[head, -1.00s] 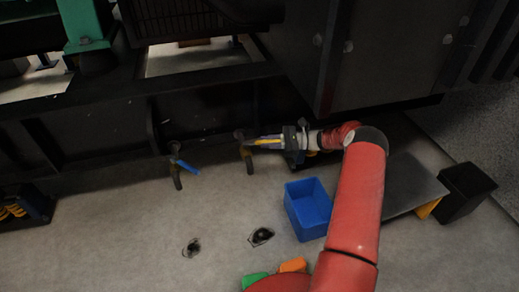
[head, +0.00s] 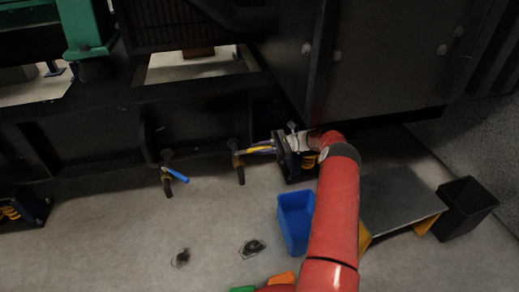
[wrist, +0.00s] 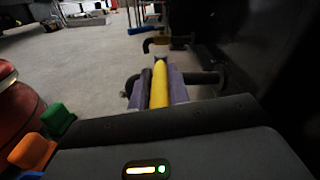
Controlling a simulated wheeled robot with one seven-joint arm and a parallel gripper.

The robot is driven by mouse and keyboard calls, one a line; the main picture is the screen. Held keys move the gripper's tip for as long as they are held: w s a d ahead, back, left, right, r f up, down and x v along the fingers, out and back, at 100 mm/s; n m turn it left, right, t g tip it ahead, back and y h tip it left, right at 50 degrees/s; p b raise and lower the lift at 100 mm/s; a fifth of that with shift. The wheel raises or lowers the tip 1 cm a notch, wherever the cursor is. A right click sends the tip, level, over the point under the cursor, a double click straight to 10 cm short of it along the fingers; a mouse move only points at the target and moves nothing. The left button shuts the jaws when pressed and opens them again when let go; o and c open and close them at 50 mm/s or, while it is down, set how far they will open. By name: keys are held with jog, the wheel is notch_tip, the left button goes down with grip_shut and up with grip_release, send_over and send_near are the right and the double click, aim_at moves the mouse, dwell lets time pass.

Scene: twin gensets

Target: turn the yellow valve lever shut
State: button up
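The yellow valve lever (head: 261,149) sticks out to the right from its brass valve (head: 237,158) on the dark genset frame, close to level in the head view. My gripper (head: 268,147) reaches in from the right, with its fingers along the lever. In the wrist view the yellow lever (wrist: 159,86) lies lengthwise between the two purplish fingers of my gripper (wrist: 158,92). The right finger is up against the lever or very near it. A dark strip shows between the left finger and the lever, so a firm hold cannot be told. The lever's near end is hidden by the gripper body.
A second valve with a blue lever (head: 176,174) sits to the left. A grey-topped platform (head: 398,196) and a black bin (head: 466,208) are at the right.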

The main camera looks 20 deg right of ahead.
jog(key=o, duration=0.4)
jog(key=s+d, duration=0.1)
jog(key=d, duration=0.6)
jog(key=shift+d, duration=0.35)
jog(key=shift+s, duration=0.1)
